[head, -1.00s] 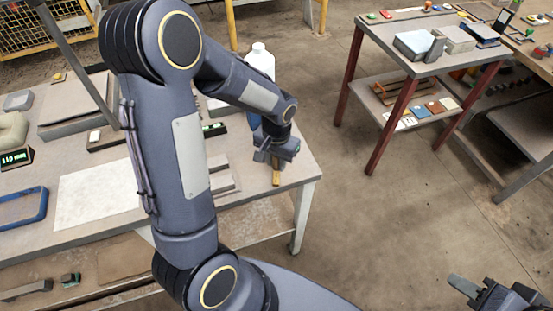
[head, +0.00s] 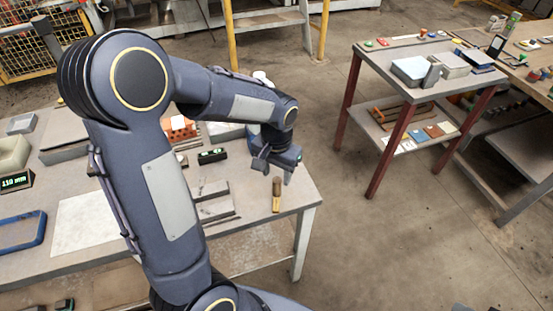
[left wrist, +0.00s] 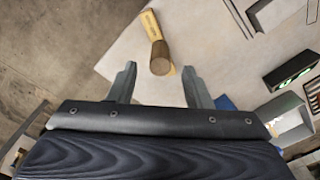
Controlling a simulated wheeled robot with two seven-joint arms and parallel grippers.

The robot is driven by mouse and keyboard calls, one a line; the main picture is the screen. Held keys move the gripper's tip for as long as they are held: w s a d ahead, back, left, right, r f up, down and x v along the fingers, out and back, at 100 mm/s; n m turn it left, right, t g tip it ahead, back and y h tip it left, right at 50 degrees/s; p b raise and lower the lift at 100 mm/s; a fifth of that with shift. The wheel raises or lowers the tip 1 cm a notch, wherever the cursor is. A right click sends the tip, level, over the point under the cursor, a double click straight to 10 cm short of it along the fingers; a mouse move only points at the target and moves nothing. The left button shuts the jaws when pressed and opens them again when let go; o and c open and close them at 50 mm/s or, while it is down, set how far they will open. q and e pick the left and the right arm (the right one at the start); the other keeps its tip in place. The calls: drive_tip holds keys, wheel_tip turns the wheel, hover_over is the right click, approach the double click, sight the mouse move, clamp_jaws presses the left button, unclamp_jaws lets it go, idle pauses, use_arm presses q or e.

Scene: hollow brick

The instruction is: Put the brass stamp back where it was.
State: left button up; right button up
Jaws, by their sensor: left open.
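The brass stamp (head: 276,204), a yellow brass body with a brown cylindrical handle, is on the workbench near its right edge. In the left wrist view the stamp (left wrist: 150,23) shows ahead of the jaws, handle end towards the camera. My left gripper (head: 276,171) is open and empty, just above and behind the stamp in the head view. In the left wrist view its fingers (left wrist: 159,68) are spread, with the handle between and beyond their tips, apparently apart from them.
A red-legged table (head: 400,50) stands at right, across open floor.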

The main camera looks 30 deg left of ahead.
use_arm(q)
wheel_tip(320, 180, up, 5)
drive_tip(key=shift+r, duration=0.15)
drive_tip(key=s+d+r+t+h, duration=0.2)
drive_tip(key=s, duration=0.6)
drive_tip(key=s+d+r+n+t+h, duration=0.1)
drive_tip(key=s+d+r+t, duration=0.1)
drive_tip(key=s, duration=0.6)
drive_tip(key=shift+s+r+n+t+h, duration=0.3)
drive_tip(key=shift+s+t+h, duration=0.1)
drive_tip(key=shift+t, duration=0.4)
